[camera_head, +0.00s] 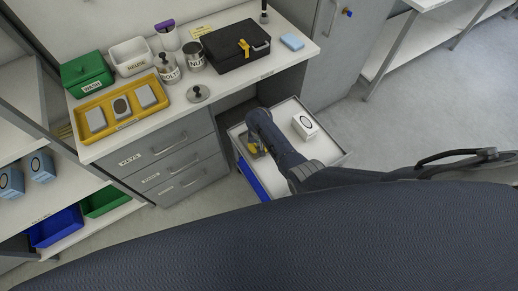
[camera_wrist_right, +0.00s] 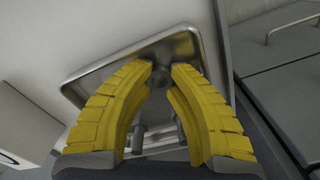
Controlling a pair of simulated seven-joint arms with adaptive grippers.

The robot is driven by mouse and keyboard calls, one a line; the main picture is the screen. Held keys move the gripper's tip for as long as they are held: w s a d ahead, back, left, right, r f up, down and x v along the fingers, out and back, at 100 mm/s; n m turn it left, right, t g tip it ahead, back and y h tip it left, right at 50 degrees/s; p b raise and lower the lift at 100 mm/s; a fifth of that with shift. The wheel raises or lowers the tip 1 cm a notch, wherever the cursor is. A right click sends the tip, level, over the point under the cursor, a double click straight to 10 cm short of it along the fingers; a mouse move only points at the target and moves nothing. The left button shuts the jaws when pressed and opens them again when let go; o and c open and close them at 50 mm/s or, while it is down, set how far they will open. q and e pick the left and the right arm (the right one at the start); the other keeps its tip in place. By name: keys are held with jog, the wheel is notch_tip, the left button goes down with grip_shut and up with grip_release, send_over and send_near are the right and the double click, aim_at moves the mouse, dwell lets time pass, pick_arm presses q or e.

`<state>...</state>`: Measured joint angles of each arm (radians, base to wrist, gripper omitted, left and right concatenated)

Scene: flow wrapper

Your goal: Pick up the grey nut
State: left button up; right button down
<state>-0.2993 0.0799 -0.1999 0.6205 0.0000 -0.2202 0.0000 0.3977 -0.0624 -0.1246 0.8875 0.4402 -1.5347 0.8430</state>
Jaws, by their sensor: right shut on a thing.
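My right gripper (camera_head: 256,152) reaches down over the open drawer (camera_head: 334,157). In the right wrist view its yellow fingers (camera_wrist_right: 160,70) are closed in on a small grey piece, the grey nut (camera_wrist_right: 161,78), between the tips. Below it is a shiny metal tray (camera_wrist_right: 95,80), with grey bolts (camera_wrist_right: 138,138) lying in it behind the fingers. I cannot tell whether the nut is clear of the tray. My left gripper is not in view.
A white box (camera_head: 305,126) stands in the drawer, right of my gripper. On the counter are a yellow tray (camera_head: 120,126), a green box (camera_head: 87,75), jars (camera_head: 194,56) and a black case (camera_head: 235,46). A blue bin (camera_head: 251,180) shows at the drawer's left.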

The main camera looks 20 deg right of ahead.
jog(key=shift+r, duration=0.15)
notch_tip(320, 180, up, 10)
dwell(0.8)
